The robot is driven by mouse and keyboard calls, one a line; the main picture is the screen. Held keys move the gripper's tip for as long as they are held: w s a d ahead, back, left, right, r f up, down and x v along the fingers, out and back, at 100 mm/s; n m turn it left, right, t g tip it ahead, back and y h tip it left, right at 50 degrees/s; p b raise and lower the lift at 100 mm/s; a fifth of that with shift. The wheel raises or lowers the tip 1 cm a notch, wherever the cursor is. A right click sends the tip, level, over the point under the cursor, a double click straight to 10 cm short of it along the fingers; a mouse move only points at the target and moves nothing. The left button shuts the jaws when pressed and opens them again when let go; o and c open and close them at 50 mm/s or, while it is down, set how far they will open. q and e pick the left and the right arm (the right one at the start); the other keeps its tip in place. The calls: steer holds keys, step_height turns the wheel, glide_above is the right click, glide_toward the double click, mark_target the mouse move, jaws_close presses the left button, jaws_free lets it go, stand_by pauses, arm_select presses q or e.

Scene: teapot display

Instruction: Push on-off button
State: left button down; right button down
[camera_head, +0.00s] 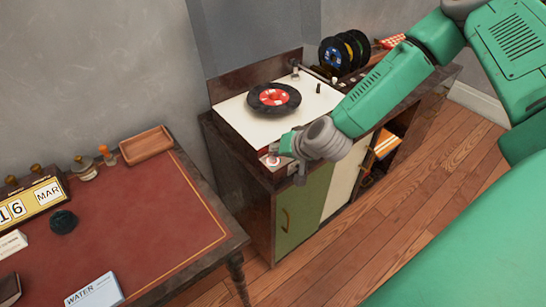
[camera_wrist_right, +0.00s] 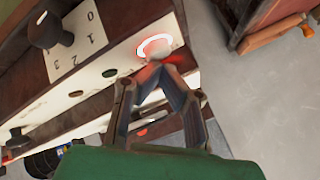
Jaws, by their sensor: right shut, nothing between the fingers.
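The on-off button (camera_wrist_right: 154,46) is a round pale disc with a red-lit edge on the record player's front panel in the right wrist view. In the head view it is a small reddish spot (camera_head: 273,160) at the player's near corner. My right gripper (camera_wrist_right: 160,72) is shut and empty, its fingertips right at the button's lower edge; I cannot tell whether they touch it. In the head view the right gripper (camera_head: 284,158) is at the same corner, partly covering the panel. The record player (camera_head: 232,112) carries a black record with a red label (camera_head: 274,98). My left gripper is not in view.
A dark knob (camera_wrist_right: 48,30) beside a numbered scale is on the same panel. The red-topped desk (camera_head: 150,215) at left holds a wooden tray (camera_head: 146,145) and a calendar (camera_head: 32,198). The wooden floor in front is clear.

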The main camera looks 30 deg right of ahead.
mark_target(271, 160)
steer(key=shift+d+f, duration=0.15)
steer(key=shift+d, duration=0.05)
steer(key=shift+a+r+p, duration=0.65)
steer(key=shift+a+r, duration=0.3)
steer(key=shift+a, duration=0.05)
steer(key=shift+d, duration=0.2)
steer(key=shift+r, duration=0.1)
steer(key=r+p, duration=0.4)
steer(key=shift+a+r, duration=0.15)
steer(key=shift+a, duration=0.05)
steer(key=shift+d+r+p, duration=0.1)
steer(key=shift+r+p, duration=0.7)
steer(key=shift+f, duration=0.15)
